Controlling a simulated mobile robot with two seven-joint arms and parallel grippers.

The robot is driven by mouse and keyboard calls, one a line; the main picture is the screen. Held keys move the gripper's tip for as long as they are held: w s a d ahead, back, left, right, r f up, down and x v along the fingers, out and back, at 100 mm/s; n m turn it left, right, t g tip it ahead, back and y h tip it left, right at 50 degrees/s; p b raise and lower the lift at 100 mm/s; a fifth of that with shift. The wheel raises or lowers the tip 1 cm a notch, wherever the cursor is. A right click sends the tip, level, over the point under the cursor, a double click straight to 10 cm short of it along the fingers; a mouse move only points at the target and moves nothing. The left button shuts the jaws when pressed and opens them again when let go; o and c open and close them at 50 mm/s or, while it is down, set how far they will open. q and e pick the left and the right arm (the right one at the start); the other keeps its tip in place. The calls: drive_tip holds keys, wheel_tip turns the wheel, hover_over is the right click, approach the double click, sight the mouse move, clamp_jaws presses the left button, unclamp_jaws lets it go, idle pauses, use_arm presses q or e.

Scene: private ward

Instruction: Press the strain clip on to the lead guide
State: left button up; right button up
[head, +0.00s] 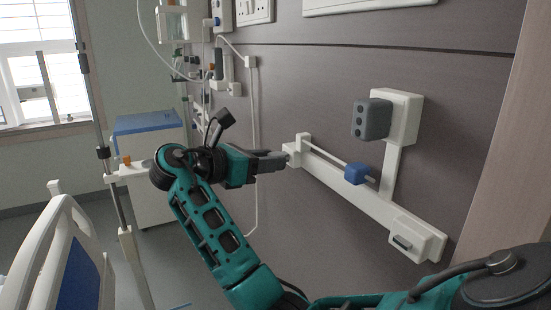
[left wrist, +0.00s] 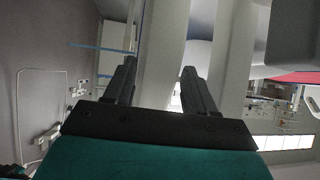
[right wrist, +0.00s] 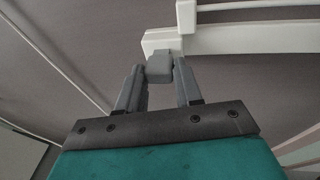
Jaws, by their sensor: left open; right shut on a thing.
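My right gripper (head: 280,161) reaches to the left end of a white wall rail. In the right wrist view its fingers (right wrist: 160,82) are shut on a small grey block (right wrist: 160,68), which looks like the strain clip. The block is in front of a white end piece (right wrist: 157,42); whether they touch I cannot tell. A thin rod (head: 330,161) runs along the rail (head: 345,190) and carries a blue block (head: 356,174). Which part is the lead guide is not certain. My left gripper (left wrist: 158,85) is open and empty in the left wrist view, and out of the head view.
A dark grey block (head: 371,119) sits on a white bracket (head: 403,115) above the rail, and a white box (head: 417,234) is at its right end. A bed (head: 62,250), a pole (head: 125,225) and a blue-topped cabinet (head: 150,165) stand left.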

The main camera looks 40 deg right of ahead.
clamp_jaws()
drive_tip(key=shift+a, duration=0.1)
drive_tip(key=w+a, duration=0.1)
drive_tip(key=a, duration=0.4)
drive_tip(key=shift+w+a, duration=0.4)
